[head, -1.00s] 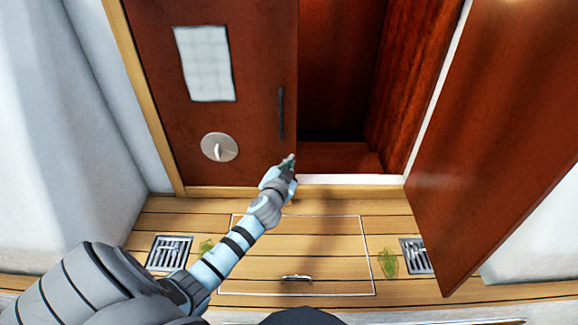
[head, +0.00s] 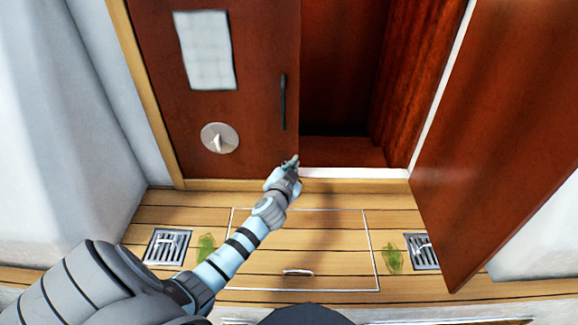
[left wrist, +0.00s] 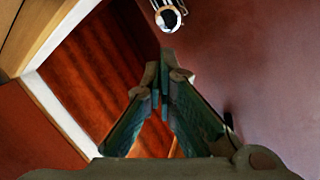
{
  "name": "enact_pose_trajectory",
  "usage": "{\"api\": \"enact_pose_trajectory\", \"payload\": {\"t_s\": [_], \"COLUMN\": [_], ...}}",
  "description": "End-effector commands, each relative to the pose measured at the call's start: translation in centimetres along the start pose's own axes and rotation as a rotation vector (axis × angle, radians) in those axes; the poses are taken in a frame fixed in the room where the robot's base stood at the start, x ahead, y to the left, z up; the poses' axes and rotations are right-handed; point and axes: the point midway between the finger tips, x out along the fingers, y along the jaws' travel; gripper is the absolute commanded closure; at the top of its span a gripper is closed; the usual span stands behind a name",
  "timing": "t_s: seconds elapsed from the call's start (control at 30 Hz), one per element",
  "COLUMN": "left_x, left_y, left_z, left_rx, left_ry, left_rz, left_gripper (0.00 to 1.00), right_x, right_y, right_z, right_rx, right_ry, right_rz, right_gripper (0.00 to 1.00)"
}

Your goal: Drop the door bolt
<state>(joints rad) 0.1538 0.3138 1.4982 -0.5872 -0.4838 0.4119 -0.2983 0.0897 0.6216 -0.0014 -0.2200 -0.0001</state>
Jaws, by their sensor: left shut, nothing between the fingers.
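The left door leaf (head: 240,120) is dark red wood and stands shut, with a slim black upright bar (head: 283,102) near its free edge. I cannot tell whether that bar is the bolt or a handle. My left gripper (head: 291,161) is shut and empty, just below the bar near the leaf's lower free corner. In the left wrist view its fingertips (left wrist: 160,85) meet in front of the door edge. A small pale round fitting with a dark centre (left wrist: 168,18) shows beyond them, apart from the fingers. My right gripper is out of view.
The right door leaf (head: 500,130) stands open towards me. Between the leaves is a dark opening with a pale sill (head: 355,173). A round metal latch (head: 219,138) and a white sheet (head: 205,50) are on the left leaf. The plank floor holds a hatch (head: 330,265) and two drain grates.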

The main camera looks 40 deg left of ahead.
Motion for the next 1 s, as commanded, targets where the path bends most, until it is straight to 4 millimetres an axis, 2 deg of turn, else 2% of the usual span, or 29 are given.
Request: {"api": "enact_pose_trajectory", "payload": {"t_s": [0.03, 0.1, 0.3, 0.5, 0.7, 1.0], "left_x": [-0.4, -0.8, -5.7, -9.4, -10.7, -10.7], "left_y": [-0.3, -0.2, 0.1, 0.1, 0.1, 0.1], "left_z": [-1.7, -3.4, -2.9, -2.7, -2.7, -2.6], "left_rx": [-0.002, -0.003, 0.002, 0.001, 0.001, 0.001], "left_ry": [0.002, 0.003, 0.002, 0.001, 0.002, 0.002], "left_rz": [0.002, 0.004, 0.005, 0.005, 0.003, 0.003], "left_gripper": [1.0, 1.0, 1.0, 1.0, 1.0, 1.0], "right_x": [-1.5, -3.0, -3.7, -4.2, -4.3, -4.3], "right_y": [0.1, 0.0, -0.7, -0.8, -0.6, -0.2], "right_z": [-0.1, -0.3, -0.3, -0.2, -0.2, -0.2], "right_rx": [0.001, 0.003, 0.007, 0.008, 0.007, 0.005], "right_ry": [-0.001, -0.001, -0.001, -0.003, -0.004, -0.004], "right_rz": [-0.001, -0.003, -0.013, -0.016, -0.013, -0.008], "right_gripper": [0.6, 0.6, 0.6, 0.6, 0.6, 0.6]}}
